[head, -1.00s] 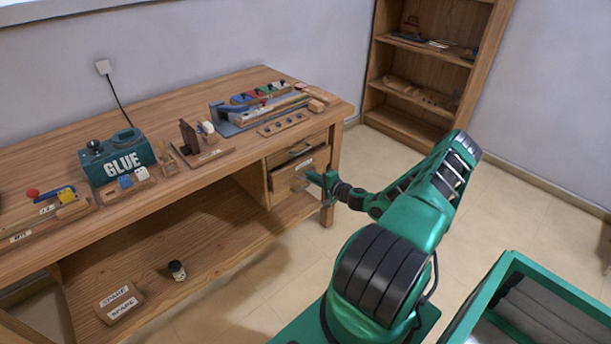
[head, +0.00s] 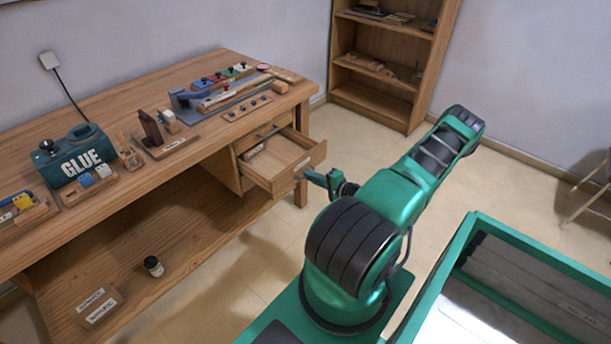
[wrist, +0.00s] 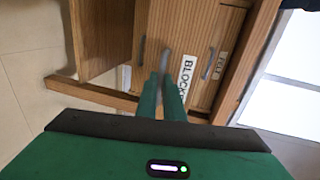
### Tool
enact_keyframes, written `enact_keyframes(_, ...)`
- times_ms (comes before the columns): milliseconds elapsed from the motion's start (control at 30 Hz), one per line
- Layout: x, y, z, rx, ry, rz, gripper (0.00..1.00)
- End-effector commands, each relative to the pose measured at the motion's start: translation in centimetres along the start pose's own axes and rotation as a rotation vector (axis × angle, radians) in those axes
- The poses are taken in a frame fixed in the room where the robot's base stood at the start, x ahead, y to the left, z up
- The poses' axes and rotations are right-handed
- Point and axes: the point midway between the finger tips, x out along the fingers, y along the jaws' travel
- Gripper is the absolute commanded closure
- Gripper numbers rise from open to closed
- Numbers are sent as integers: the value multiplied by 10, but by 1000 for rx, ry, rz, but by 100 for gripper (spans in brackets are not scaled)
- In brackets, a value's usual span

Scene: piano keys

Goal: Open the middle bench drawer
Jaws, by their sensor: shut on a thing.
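In the wrist view, a wooden drawer front labelled BLOCKS (wrist: 178,40) is in front of my fingers. My gripper (head: 304,174) is at the drawer's front face, shut on its handle. In the wrist view my gripper (wrist: 164,78) has its two green fingers close together at the grey handle (wrist: 164,60). The fingertips partly hide the handle. A neighbouring front carries a FELT label (wrist: 221,65) and its own handle (wrist: 208,64).
The workbench (head: 130,100) holds a green glue pot (head: 78,160) and several wooden trays. A small dark jar (head: 153,266) and a labelled block (head: 99,306) are on its lower shelf. A bookcase (head: 385,60) stands behind. A green-rimmed bin (head: 450,262) is at lower right.

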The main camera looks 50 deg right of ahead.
Motion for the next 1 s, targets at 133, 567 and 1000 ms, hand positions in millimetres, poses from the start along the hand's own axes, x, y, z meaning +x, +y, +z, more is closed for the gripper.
enact_keyframes(133, -1, 4, 1, 0, -2, 8, 100)
enact_keyframes(567, -1, 2, 1, 1, -1, 4, 74)
enact_keyframes(1000, -39, 2, -1, 2, 2, 5, 74)
